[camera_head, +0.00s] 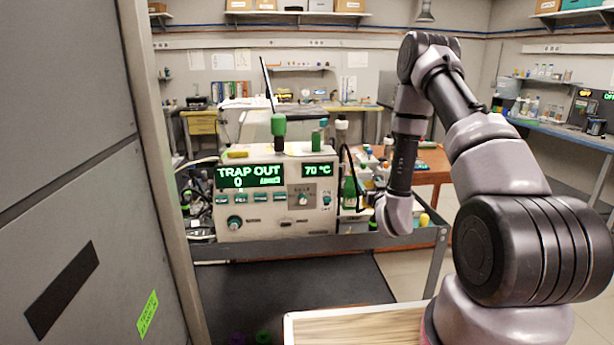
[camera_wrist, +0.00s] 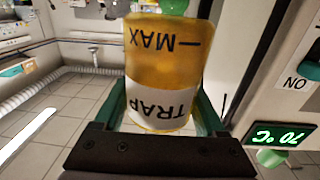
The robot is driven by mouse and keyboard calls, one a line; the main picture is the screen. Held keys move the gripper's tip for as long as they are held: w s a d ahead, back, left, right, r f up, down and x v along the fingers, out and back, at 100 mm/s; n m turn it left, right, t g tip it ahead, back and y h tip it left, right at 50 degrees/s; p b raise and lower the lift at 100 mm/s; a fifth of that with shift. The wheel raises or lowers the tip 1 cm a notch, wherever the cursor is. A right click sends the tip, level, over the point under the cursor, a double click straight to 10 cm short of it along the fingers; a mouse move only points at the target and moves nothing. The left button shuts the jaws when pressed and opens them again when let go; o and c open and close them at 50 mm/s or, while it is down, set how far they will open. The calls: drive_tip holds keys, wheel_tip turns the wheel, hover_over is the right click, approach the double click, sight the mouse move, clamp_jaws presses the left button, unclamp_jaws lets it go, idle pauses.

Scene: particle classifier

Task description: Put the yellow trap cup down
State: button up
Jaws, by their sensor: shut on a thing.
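The yellow trap cup (camera_wrist: 163,68) fills the middle of the wrist view. It is amber, with a white band reading TRAP and a MAX mark, both upside down in the picture. My gripper (camera_wrist: 163,112) is shut on it, with a green finger on either side. In the head view my gripper (camera_head: 371,198) is at the right side of the particle classifier (camera_head: 270,205), whose display reads TRAP OUT and 70 °C. I cannot make out the cup in the head view. The cup's lower end and what lies beneath it are unclear.
The classifier stands on a grey cart (camera_head: 300,243) with a green bottle (camera_head: 349,192) at its right. An orange-brown table (camera_head: 436,165) with small items is behind my arm. A wood-topped surface (camera_head: 355,328) is in front. A large grey cabinet (camera_head: 70,170) closes the left side.

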drive_tip(key=w+d+f+h, duration=0.1)
drive_tip(key=w+d, duration=0.1)
drive_tip(key=d, duration=0.5)
drive_tip(key=w+d+f+m+h, duration=0.1)
drive_tip(key=w+d+f, duration=0.1)
drive_tip(key=d, duration=0.5)
drive_tip(key=shift+w+f, duration=0.3)
drive_tip(key=shift+w, duration=0.4)
drive_tip(key=shift+d, duration=0.1)
drive_tip(key=shift+f, duration=4.8)
drive_tip(key=shift+f, duration=0.1)
drive_tip(key=shift+f, duration=0.15)
drive_tip(key=o, duration=1.3)
